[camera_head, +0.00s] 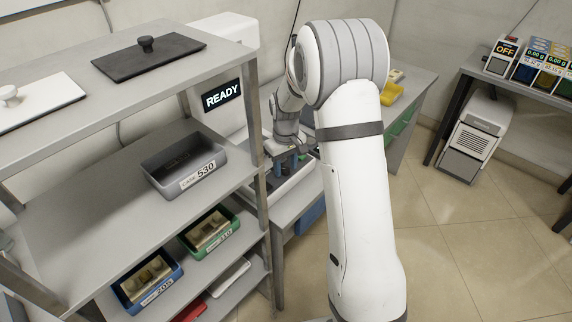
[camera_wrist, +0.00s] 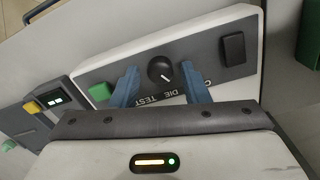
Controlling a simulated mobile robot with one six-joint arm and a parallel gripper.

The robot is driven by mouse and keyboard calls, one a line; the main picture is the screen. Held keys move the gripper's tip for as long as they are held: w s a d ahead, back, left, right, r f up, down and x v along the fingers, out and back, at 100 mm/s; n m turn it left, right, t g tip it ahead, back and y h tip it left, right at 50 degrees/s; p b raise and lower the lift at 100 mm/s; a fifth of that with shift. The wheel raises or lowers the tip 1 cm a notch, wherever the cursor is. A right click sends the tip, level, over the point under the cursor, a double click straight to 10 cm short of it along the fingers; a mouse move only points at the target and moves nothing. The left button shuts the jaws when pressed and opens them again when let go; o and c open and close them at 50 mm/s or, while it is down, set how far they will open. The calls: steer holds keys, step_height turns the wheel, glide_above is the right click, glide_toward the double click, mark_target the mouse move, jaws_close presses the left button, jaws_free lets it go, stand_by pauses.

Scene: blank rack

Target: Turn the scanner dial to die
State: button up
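The scanner is a white machine with a lit READY display (camera_head: 222,96) in the head view, partly hidden behind the shelf rack and my arm. In the wrist view its dark control panel (camera_wrist: 205,70) carries a round black dial (camera_wrist: 160,69) with a white pointer mark toward the lower right. The upside-down labels DIE (camera_wrist: 171,93) and TEST lie below the dial, and another label is mostly hidden by the right finger. My gripper (camera_wrist: 160,80) is open, with one blue finger on each side of the dial. A gap shows between each finger and the dial.
A green button (camera_wrist: 100,91) sits left of the dial and a black rocker switch (camera_wrist: 234,49) right of it. The rack holds a grey case 530 tray (camera_head: 158,177), a green bin (camera_head: 230,247) and a blue bin (camera_head: 172,298). Open floor lies at right.

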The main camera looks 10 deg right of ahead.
steer(key=c, duration=0.8)
steer(key=shift+m+b, duration=0.75)
steer(key=shift+m, duration=2.15)
steer(key=o, duration=1)
